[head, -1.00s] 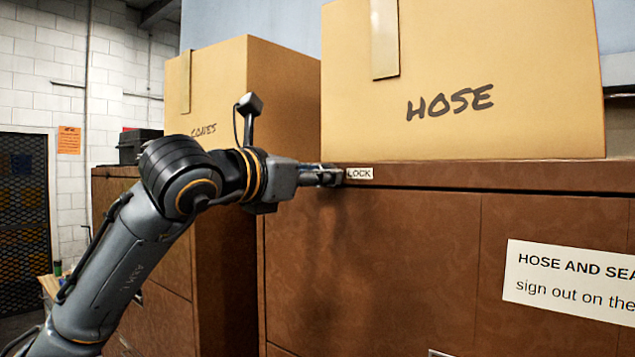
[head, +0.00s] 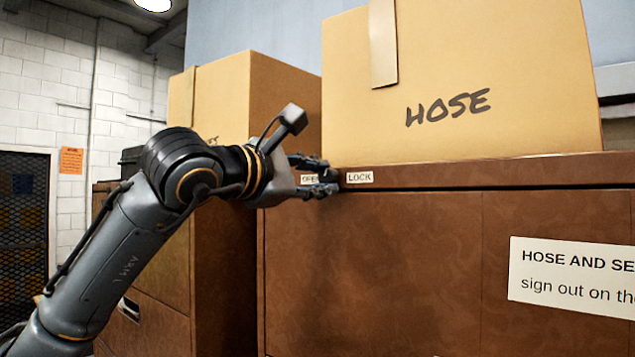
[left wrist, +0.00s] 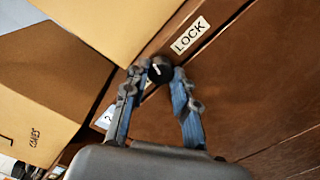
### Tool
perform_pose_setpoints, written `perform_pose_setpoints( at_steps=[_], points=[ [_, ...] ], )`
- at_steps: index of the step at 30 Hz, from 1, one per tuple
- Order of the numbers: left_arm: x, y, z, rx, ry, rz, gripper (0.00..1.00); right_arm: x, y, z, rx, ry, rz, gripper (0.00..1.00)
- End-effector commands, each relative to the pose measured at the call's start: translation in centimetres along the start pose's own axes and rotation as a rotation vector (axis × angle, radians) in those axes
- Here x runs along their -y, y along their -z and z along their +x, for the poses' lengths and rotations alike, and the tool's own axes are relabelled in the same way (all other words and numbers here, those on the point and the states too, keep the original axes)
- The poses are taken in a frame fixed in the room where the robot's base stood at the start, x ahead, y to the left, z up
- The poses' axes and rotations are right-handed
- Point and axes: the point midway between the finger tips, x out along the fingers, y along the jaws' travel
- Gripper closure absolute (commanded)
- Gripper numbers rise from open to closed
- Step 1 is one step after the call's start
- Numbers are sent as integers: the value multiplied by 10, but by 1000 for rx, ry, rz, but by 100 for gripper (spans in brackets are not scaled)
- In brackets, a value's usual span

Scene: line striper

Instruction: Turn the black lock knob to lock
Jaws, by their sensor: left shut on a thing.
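The black lock knob (left wrist: 160,70) shows in the left wrist view, between the fingertips of my left gripper (left wrist: 159,74). A small white mark shows on its face. In the head view my left gripper (head: 325,178) is shut on the knob at the top edge of the brown cabinet (head: 400,250), and the fingers mostly hide the knob. The white LOCK label (head: 360,177) is right of the fingertips; it also shows in the left wrist view (left wrist: 190,35). The OPEN label (head: 308,179) is partly covered by the fingers. My right gripper is not in view.
A HOSE carton (head: 450,90) stands on the cabinet just above the knob. Another carton (head: 285,95) stands behind my left wrist. A white sign (head: 570,275) is on the cabinet front at right. The space before the cabinet front is clear.

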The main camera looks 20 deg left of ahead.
Motion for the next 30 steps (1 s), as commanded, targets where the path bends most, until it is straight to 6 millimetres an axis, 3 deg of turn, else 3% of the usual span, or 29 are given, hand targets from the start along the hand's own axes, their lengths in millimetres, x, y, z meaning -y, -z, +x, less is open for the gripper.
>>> perform_pose_setpoints(
  at_steps=[15, 30],
  points=[
    [-1, -1, 0, 1, -1, 368, 100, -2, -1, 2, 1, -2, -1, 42],
    [0, -1, 0, 1, 0, 452, 100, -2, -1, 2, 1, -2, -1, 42]
  ],
)
